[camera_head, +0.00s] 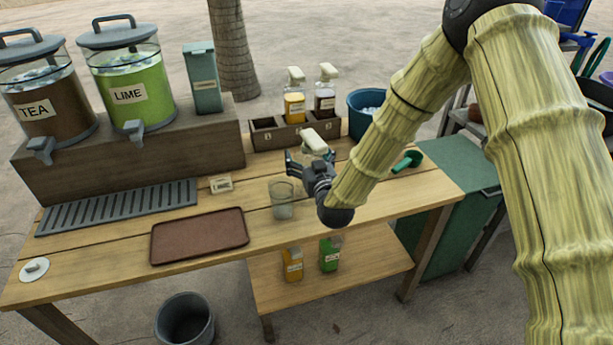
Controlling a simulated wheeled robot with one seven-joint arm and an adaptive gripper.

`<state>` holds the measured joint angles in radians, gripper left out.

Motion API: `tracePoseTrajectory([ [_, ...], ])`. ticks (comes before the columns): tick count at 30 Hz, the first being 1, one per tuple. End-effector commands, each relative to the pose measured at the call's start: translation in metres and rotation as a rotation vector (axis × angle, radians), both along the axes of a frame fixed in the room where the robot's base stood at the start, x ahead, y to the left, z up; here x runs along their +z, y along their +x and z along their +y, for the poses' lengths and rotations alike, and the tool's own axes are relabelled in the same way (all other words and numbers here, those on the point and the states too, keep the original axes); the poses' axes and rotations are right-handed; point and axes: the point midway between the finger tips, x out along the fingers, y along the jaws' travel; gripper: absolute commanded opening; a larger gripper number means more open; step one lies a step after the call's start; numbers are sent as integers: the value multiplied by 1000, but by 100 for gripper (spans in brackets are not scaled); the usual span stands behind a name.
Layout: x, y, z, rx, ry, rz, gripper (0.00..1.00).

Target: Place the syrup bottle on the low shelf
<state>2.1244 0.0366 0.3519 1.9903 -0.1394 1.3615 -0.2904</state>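My gripper (308,160) is over the table, in front of the wooden caddy. A white pump top (314,140) shows between and above its fingers. The bottle body below it is mostly hidden by my gripper, so I cannot tell whether the fingers touch it. The low shelf (365,268) is under the tabletop. A yellow-orange bottle (292,266) and a green bottle (330,256) stand on it, with bare shelf to their right.
A clear cup (282,205) stands left of my gripper, near a brown tray (198,236). A green scoop (408,160) lies to the right. The tabletop (375,205) overhangs the shelf. A grey bin (185,322) and a green cabinet (455,215) stand on either side.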

Motion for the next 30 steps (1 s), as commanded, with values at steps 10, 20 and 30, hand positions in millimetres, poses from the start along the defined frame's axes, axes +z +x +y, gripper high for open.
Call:
tracePoseTrajectory([
  [10,0,0,0,0,0,0,26],
  [20,3,0,0,0,0,-1,20],
  [30,34,0,0,1,1,-3,20],
])
